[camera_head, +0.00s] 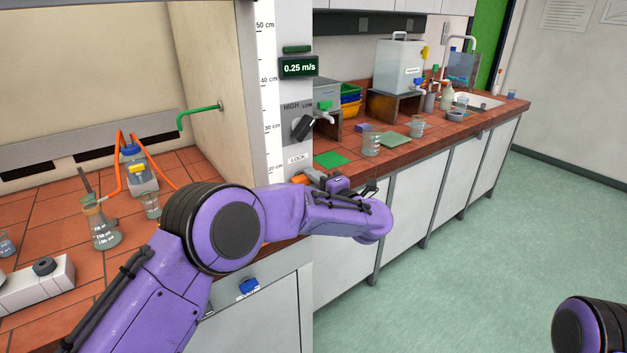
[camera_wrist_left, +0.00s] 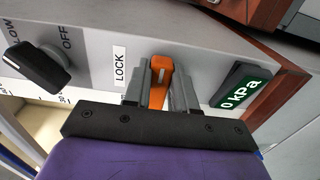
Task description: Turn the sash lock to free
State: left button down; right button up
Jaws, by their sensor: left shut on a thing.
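The sash lock is an orange lever (camera_wrist_left: 161,68) on the pale post beside the fume cupboard, next to a LOCK label (camera_wrist_left: 119,67). In the head view a bit of orange (camera_head: 299,179) shows below the LOCK label (camera_head: 298,159). My left gripper (camera_wrist_left: 158,84) has one finger on each side of the lever and is shut on it. In the head view my left gripper (camera_head: 322,181) is small and partly hidden by its own arm. The lever's lower part is hidden by the gripper. My right gripper is out of view; only part of the right arm shows.
A black knob (camera_head: 302,127) and a 0.25 m/s display (camera_head: 299,67) sit above the lock. Glassware, including a flask (camera_head: 105,232), stands on the left bench. The floor (camera_head: 480,250) is clear.

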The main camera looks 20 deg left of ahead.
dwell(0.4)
pick_arm(q)
jog(key=c, duration=0.9)
grip_release()
jog(key=shift+d, duration=0.1)
jog(key=b+v, duration=0.3)
jog(key=v, duration=0.7)
jog(key=shift+s+d, duration=0.2)
